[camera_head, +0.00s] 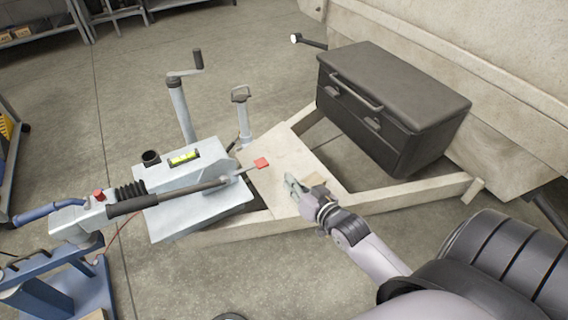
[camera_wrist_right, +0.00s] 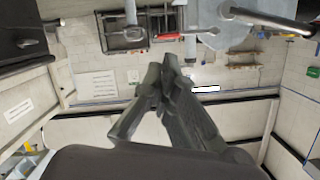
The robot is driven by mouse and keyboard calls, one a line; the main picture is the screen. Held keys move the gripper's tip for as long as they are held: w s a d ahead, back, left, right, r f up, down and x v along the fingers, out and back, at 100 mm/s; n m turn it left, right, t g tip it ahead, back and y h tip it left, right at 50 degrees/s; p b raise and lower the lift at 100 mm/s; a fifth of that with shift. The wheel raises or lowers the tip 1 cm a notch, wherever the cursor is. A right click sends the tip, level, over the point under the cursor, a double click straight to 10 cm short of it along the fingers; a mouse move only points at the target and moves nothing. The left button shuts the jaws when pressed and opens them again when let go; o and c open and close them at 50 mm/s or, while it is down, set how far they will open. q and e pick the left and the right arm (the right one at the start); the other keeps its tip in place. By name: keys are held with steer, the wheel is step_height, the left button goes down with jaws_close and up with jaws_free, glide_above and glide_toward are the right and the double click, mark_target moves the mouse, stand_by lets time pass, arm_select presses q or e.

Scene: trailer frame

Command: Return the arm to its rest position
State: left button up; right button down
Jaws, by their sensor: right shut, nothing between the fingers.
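My right arm (camera_head: 378,250) reaches in from the lower right of the head view. Its gripper (camera_head: 290,182) is over the pale plate of the trailer frame (camera_head: 275,180), shut and empty. In the right wrist view the dark fingers (camera_wrist_right: 160,72) are together with nothing between them. I cannot tell how far the fingers are above the plate. My left gripper is in neither view.
Left of my gripper are a small red piece (camera_head: 261,163), a grey coupling with a black lever (camera_head: 150,202) and a yellow level (camera_head: 184,158). A black toolbox (camera_head: 395,85) sits on the frame behind. The trailer body (camera_head: 450,75) is at right.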

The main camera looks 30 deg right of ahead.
steer(key=s+a+f+n+g+p, duration=0.3)
steer(key=s+a+f+g, duration=0.35)
steer(key=s+f, duration=0.45)
steer(key=s+a+f+n+g+p, duration=0.3)
steer(key=s+a+f+g, duration=0.3)
steer(key=s+f, duration=0.55)
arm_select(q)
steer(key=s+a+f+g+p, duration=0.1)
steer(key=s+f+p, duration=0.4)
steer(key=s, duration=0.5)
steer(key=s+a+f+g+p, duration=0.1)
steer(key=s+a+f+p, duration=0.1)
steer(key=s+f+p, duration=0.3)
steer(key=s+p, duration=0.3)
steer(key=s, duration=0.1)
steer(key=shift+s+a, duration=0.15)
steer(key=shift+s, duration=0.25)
arm_select(e)
steer(key=s+d+f+g, duration=0.1)
steer(key=s+d+f, duration=0.1)
steer(key=s, duration=0.7)
steer(key=s+d+f+g, duration=0.1)
steer(key=s+d+f, duration=0.1)
steer(key=s, duration=0.7)
steer(key=shift+f, duration=0.3)
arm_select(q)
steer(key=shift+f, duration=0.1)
arm_select(e)
steer(key=shift+d, duration=0.1)
